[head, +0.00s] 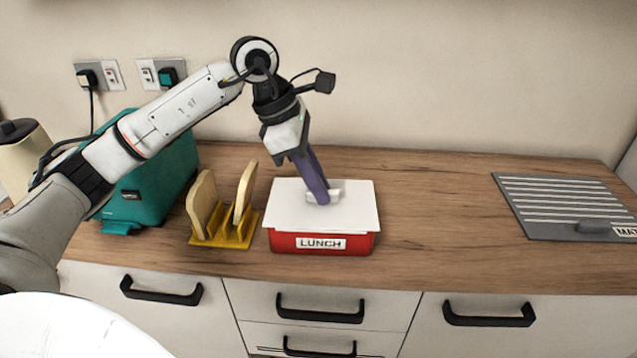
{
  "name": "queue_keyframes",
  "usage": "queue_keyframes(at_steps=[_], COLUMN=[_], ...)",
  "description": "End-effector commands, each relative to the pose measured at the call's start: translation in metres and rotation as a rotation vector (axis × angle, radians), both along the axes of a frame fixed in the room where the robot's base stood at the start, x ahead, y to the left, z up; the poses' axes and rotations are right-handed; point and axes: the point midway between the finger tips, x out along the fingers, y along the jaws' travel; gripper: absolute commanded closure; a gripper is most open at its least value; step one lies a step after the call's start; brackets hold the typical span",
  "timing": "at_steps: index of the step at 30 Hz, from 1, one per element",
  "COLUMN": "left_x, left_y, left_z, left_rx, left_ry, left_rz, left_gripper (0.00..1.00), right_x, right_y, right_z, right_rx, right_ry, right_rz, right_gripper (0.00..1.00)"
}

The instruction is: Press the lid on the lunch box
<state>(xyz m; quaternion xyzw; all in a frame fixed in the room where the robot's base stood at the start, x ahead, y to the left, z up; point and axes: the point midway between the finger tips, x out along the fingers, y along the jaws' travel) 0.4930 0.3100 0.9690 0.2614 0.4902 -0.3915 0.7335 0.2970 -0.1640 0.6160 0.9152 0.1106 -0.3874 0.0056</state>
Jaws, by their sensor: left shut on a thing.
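The red lunch box (290,243) stands on the wooden counter and carries a white label reading LUNCH. The flat white lid (350,217) lies over its top and covers the opening. From this angle I cannot tell whether the lid is seated all the way down. My left gripper (323,198) points down from above and is shut on the small raised handle in the middle of the lid. The fingers hide part of the handle. My right gripper is not in view.
A yellow rack (232,238) holding bread slices (202,203) stands just left of the box. A teal toaster (150,195) and a cream kettle (22,150) are further left. A grey ridged mat (560,200) lies at the right. The counter between box and mat is clear.

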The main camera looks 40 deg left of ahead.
Motion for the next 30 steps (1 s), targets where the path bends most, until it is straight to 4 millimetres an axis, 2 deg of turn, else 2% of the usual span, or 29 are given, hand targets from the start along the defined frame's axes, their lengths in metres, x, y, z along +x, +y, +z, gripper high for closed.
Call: queue_keyframes(at_steps=[5, 6, 9, 16, 19, 30], left_x=[0.0001, 0.0002, 0.0002, 0.0001, 0.0001, 0.0001], left_y=[0.0002, 0.0001, 0.0001, 0.0, 0.0, 0.0], left_z=[0.0004, 0.0004, 0.0004, 0.0002, 0.0002, 0.0024], left_rx=[0.001, 0.001, 0.001, 0.0, 0.0, 0.0], left_ry=[-0.001, -0.001, -0.001, 0.0, 0.0, 0.0], left_rz=[0.0, 0.0, 0.0, 0.0, 0.0, 0.0], left_gripper=[1.0, 0.85, 0.68, 0.65, 0.48, 0.48], right_x=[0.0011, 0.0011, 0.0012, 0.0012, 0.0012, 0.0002], right_y=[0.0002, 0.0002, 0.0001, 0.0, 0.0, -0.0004], right_z=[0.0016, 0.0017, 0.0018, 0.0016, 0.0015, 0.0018], right_rx=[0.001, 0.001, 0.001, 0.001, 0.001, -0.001], right_ry=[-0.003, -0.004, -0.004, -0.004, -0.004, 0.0], right_rz=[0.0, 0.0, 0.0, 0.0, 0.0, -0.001], right_gripper=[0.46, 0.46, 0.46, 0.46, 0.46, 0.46])
